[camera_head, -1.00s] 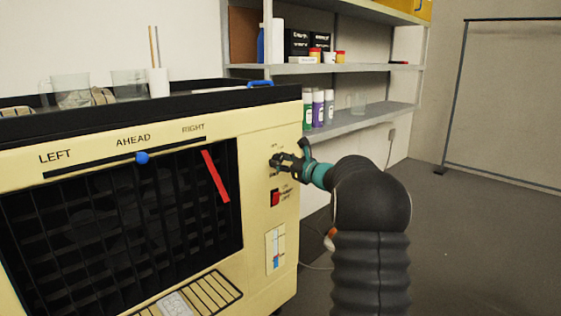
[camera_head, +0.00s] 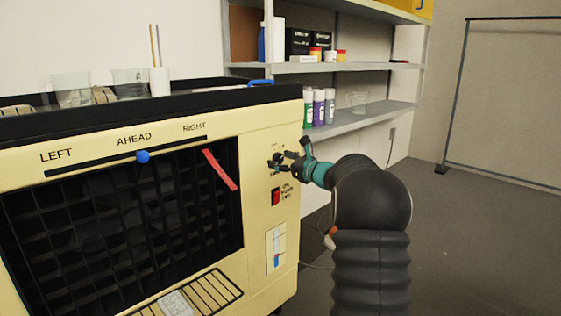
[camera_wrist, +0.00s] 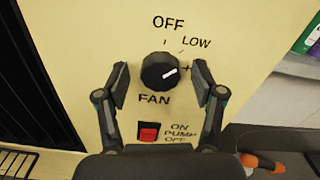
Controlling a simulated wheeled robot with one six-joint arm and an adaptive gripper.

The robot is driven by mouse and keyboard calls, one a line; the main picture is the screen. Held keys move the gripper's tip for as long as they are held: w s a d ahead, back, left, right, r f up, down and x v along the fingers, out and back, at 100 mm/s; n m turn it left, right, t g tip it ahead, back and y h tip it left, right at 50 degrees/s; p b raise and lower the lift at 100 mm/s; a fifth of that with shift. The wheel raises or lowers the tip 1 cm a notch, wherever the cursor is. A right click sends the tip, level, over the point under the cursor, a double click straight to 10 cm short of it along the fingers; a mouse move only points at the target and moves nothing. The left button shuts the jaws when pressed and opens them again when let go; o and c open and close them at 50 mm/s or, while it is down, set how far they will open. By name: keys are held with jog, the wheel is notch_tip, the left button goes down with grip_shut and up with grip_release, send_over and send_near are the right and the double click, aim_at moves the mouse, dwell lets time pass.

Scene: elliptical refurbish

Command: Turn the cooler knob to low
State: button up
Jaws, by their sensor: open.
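The cooler (camera_head: 259,130) is a cream unit with a black grille. Its black round fan knob (camera_wrist: 156,73) is on the front panel, with OFF above it, LOW at the upper right and FAN below. The knob's white mark points right and slightly up, below the LOW tick. My gripper (camera_wrist: 161,76) is open, with one finger on each side of the knob. The left finger is very close to it and the right finger is a little apart; I cannot tell if either touches. In the head view my gripper (camera_head: 277,162) hides most of the knob.
A red pump switch (camera_wrist: 148,132) sits below the knob. A blue vent slider (camera_head: 142,157) is near AHEAD, and a red ribbon (camera_head: 220,169) hangs at the grille. Shelves (camera_head: 360,120) with bottles stand behind. Open floor lies at the right.

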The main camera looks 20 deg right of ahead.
jog(key=shift+s, duration=0.1)
jog(key=v, duration=1.1)
jog(key=shift+s+d, duration=0.15)
jog(key=shift+s, duration=0.25)
